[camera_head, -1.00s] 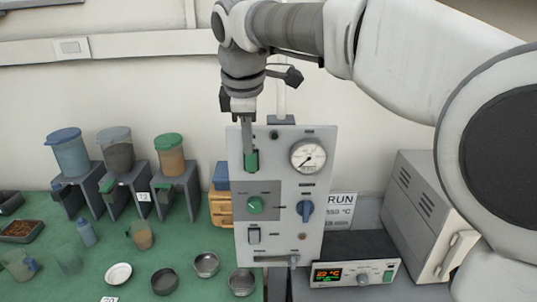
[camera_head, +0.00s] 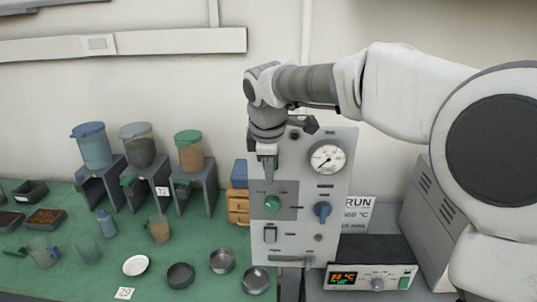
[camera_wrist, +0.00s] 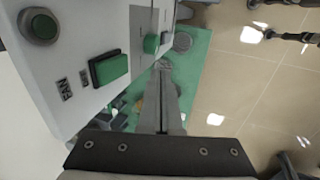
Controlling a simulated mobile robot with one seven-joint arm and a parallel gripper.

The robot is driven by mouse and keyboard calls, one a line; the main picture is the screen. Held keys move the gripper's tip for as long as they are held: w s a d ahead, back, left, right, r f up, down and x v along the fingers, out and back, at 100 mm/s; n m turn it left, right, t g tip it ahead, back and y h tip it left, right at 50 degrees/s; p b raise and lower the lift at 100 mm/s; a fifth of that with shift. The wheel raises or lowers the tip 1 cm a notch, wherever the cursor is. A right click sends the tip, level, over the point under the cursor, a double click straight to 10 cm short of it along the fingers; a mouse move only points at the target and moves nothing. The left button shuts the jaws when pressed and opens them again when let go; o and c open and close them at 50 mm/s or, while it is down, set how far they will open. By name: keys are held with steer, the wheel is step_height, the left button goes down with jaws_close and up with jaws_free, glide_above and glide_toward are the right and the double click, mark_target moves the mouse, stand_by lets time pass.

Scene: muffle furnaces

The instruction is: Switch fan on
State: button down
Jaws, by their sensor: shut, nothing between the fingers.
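The control panel (camera_head: 338,215) is an upright grey board with a gauge, a green knob (camera_head: 271,204) and a blue knob (camera_head: 322,210). In the wrist view, a green rectangular switch (camera_wrist: 110,68) sits on the panel beside the lettering FAN (camera_wrist: 66,89). A dark green round button or lamp (camera_wrist: 41,25) is near it. My gripper (camera_head: 269,179) is shut and empty, pointing down in front of the panel just above the green knob. It hides the fan switch in the head view. In the wrist view its fingertips (camera_wrist: 162,66) look apart from the switch.
A green bench (camera_head: 95,255) on the left holds jars on stands, dishes and cups. A controller with a lit display (camera_head: 370,278) stands right of the panel's foot. A grey furnace (camera_head: 428,210) stands at the right.

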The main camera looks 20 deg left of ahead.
steer(key=shift+w+a+f+p, duration=0.1)
steer(key=shift+w+a+p, duration=0.1)
steer(key=shift+w, duration=0.45)
steer(key=shift+w+a+f+p, duration=0.1)
steer(key=shift+w+p, duration=0.1)
steer(key=shift+w, duration=0.4)
steer(key=shift+w+a+p, duration=0.15)
steer(key=shift+w+p, duration=0.05)
steer(key=shift+w, duration=0.45)
steer(key=shift+w+f+t+b, duration=0.1)
steer(key=shift+w+t+b, duration=0.15)
steer(key=shift+t+b, duration=0.45)
